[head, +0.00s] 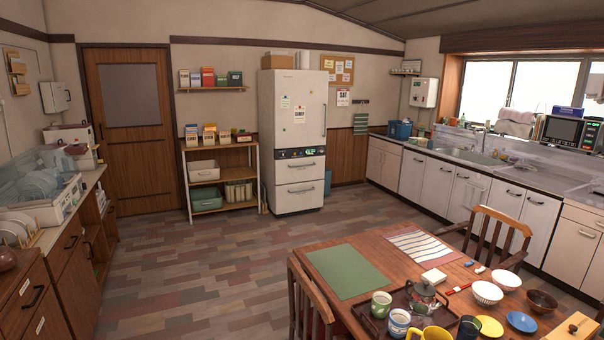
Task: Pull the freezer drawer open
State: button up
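A white refrigerator (285,112) stands against the back wall, a little left of the picture's middle. It has a tall upper door with a vertical handle at its right edge. Below the door are an upper drawer (300,174) and a lower drawer (299,198), each with a dark horizontal handle. Both drawers look shut, flush with the front. I cannot tell from labels which one is the freezer drawer. The refrigerator is far across the room. My gripper is not in this view.
Open tiled floor (200,260) stretches to the refrigerator. A dining table (300,278) with chairs (312,300) and dishes fills the lower right. A shelf unit (188,180) stands left of the refrigerator. Counters line both sides, with a sink (470,155) on the right.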

aim_at(311, 167)
jog(key=u, duration=0.35)
jog(key=i, duration=7.25)
jog(key=z, duration=0.4)
